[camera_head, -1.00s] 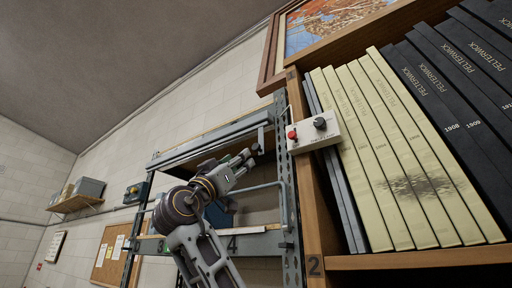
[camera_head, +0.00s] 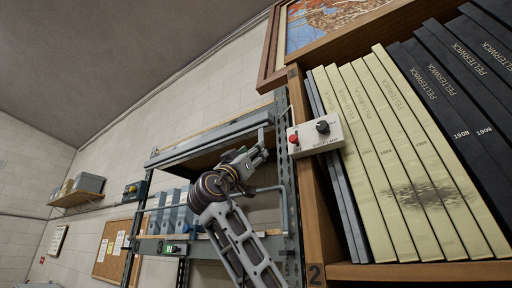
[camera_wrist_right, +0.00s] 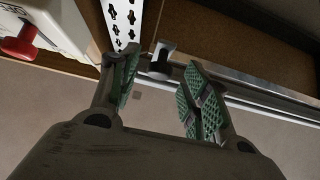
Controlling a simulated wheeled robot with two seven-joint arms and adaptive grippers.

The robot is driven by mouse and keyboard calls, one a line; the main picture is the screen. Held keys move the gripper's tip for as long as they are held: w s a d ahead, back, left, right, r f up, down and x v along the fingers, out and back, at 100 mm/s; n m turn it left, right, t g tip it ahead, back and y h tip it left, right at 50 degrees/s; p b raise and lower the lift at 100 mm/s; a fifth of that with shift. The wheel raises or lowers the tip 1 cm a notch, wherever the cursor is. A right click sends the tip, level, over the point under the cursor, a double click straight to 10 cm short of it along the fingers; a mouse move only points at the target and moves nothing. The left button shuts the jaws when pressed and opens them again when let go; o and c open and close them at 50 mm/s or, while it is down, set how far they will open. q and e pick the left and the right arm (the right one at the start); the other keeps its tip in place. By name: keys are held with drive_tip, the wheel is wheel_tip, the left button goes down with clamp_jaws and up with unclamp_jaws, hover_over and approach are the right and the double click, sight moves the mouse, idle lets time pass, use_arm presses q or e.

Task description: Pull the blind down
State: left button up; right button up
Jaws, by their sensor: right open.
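The blind looks rolled up at the top of the metal rack, with a long grey rail (camera_head: 205,138) across the opening. In the right wrist view, a pale rail (camera_wrist_right: 262,88) runs to the right, with a small tab and dark round end (camera_wrist_right: 160,62) beyond the fingertips. My right gripper (camera_head: 258,156) is open just below the rail's right end. Its green-padded fingers (camera_wrist_right: 158,92) are apart with nothing between them; whether they touch the rail cannot be told. My left gripper is not in view.
A white control box (camera_head: 315,134) with red and black knobs is on the wooden bookcase post (camera_head: 318,215), right of my gripper. Blue-grey binders (camera_head: 168,215) stand in the rack. A slotted metal upright (camera_head: 285,180) is close on the right.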

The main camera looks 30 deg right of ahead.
drive_tip(key=shift+p+x, duration=0.55)
drive_tip(key=shift+x, duration=0.9)
clamp_jaws()
